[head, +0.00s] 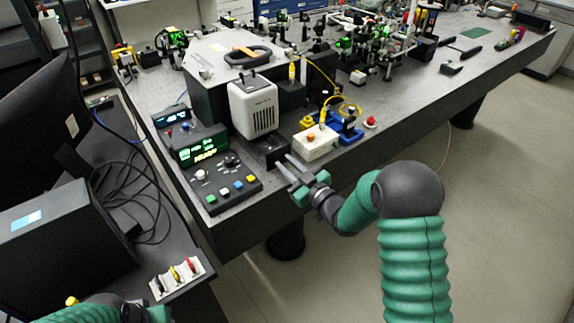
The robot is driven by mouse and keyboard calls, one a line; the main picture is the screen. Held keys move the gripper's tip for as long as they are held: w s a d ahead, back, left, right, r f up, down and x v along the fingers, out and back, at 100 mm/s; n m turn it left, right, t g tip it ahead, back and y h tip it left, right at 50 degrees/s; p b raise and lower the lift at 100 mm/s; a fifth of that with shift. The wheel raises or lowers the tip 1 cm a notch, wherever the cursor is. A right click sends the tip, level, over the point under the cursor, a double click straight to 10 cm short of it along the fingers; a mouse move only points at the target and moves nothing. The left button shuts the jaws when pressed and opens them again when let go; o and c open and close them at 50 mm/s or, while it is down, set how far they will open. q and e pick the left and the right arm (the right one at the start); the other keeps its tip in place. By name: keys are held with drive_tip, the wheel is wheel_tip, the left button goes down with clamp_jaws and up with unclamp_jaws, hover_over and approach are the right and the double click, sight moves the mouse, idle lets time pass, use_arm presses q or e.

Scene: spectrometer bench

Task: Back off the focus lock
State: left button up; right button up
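I cannot pick out a part that is clearly the focus lock. A control console (205,160) with a lit green display, knobs and coloured buttons sits at the bench's near left corner. A pale vented housing (254,106) stands on a dark mount (268,150) behind my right gripper (284,161). This gripper's two thin grey fingers are apart with nothing between them. They point up and left, in front of the mount at the bench's front edge; contact is unclear. My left gripper (157,314) is cut off at the bottom edge, its fingers out of sight.
A white box with an orange button (316,142), a blue-and-yellow device (347,127) and a red knob (371,122) lie right of the housing. Optics crowd the back of the bench (415,100). A monitor, cables and a small connector rack (178,277) are at left.

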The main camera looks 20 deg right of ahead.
drive_tip(key=shift+d, duration=0.15)
clamp_jaws()
drive_tip(key=shift+a, duration=0.2)
